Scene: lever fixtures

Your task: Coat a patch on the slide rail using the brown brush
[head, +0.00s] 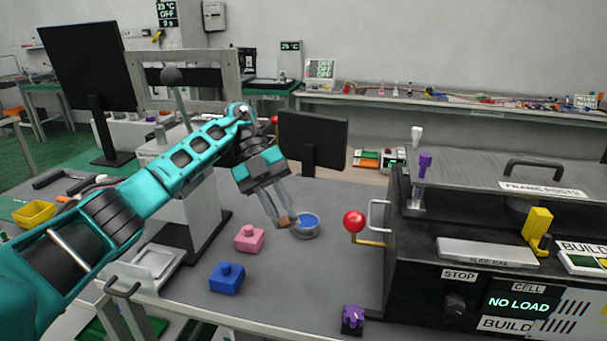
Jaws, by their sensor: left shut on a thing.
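My left gripper (279,210) reaches in from the left, its fingers pointing down and shut on the brown brush (286,221). Only a small brown part of the brush shows between the fingertips. The brush is right at the left side of a small round pot (306,225) with blue contents; I cannot tell whether it touches the pot. The slide rail (488,252), a pale grey bar with a label on its front, lies on the dark machine at right, well apart from the gripper. My right gripper is not in view.
A pink block (249,238) and a blue block (227,278) are on the grey table left of the pot. A red ball knob (354,221) and a metal handle (377,217) stick out from the machine's left side. A purple piece (352,319) stands at the front edge.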

